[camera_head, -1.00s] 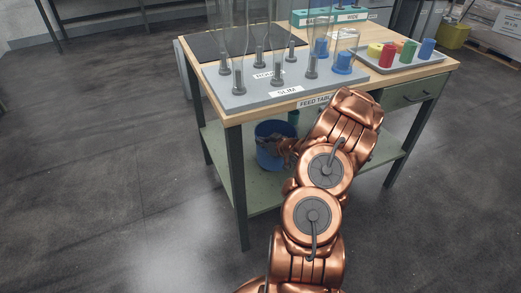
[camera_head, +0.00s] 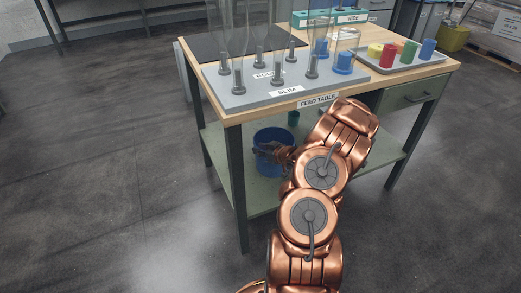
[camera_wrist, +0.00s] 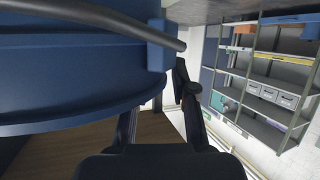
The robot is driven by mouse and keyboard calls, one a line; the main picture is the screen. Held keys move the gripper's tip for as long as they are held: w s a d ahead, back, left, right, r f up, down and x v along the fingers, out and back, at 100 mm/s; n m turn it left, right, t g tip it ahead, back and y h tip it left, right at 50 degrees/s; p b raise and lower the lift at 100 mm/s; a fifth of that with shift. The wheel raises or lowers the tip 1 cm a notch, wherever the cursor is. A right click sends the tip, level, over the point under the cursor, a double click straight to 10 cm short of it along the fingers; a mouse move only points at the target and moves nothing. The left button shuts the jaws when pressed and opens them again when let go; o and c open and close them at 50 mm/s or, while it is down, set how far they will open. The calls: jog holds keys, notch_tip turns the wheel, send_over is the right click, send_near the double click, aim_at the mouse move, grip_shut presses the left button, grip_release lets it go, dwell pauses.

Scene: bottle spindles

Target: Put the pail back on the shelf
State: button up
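The blue pail (camera_head: 268,165) stands on the lower shelf (camera_head: 226,163) of the feed table, toward its left side. My gripper (camera_head: 276,151) is low at the pail's near right side, and the arm hides part of the pail. In the wrist view the pail (camera_wrist: 70,80) fills the upper left, very close, with its dark handle bar (camera_wrist: 130,25) crossing it. My gripper's two dark fingers (camera_wrist: 158,88) look apart, with a gap between them. The left finger's tip is hidden by the pail, and the right one is beside the rim. I cannot tell whether they touch it.
The feed table's top (camera_head: 240,113) holds a grey spindle board (camera_head: 250,98) with clear bottles, and a tray (camera_head: 398,66) of coloured pieces. A dark table leg (camera_head: 238,190) stands left of the pail. Open floor (camera_head: 100,190) lies to the left. The wrist view shows a shelving rack (camera_wrist: 262,75).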

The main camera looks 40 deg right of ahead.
dwell(0.3)
jog(key=p+v, duration=0.2)
jog(key=v, duration=1)
dwell(0.7)
